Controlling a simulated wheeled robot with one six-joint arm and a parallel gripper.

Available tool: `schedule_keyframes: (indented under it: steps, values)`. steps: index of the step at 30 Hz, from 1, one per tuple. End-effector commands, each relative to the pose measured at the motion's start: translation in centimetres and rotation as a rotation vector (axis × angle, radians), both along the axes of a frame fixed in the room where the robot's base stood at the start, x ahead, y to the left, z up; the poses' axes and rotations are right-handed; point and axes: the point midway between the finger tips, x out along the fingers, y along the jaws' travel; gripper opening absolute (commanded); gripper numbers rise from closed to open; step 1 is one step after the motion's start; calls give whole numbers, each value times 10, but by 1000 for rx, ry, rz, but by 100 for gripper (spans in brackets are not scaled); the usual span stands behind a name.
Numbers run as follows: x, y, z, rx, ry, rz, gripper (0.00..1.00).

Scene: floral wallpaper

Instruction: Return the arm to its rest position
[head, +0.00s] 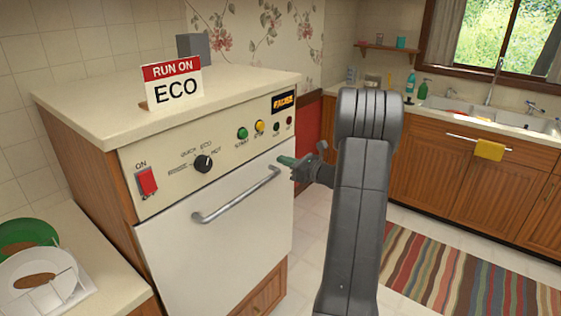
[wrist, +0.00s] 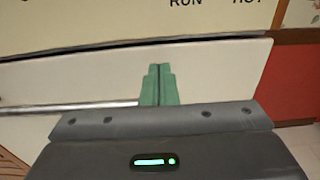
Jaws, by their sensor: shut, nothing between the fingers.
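My gripper (head: 286,160) is at the upper right of the dishwasher front in the head view, near the right end of the door handle. Its green fingertips (wrist: 159,72) are together with nothing between them. In the wrist view they stand in front of the white door (wrist: 215,75). Whether they touch the door or handle I cannot tell. My arm rises at the centre right of the head view, bent over at the top.
The dishwasher (head: 215,235) has a bar handle (head: 237,197), a dial (head: 203,163), a red switch (head: 147,181) and several buttons. A sign (head: 173,84) reading "RUN ON ECO" stands on top. A dish rack (head: 40,283) is at lower left. Open floor with a striped rug (head: 450,280) lies right.

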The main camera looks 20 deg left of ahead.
Motion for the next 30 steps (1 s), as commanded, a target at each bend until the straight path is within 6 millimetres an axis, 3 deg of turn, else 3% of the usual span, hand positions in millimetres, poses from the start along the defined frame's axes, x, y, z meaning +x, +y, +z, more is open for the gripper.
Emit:
schedule_keyframes:
  steps: [3, 12, 19, 30]
  values:
    - [-10, -33, -4, -1, 0, -7, 0]
    - [-28, -83, -4, -2, 3, -5, 0]
    - [-32, -92, -4, -2, 5, -2, 0]
    - [-31, -87, -3, -2, 5, -1, 0]
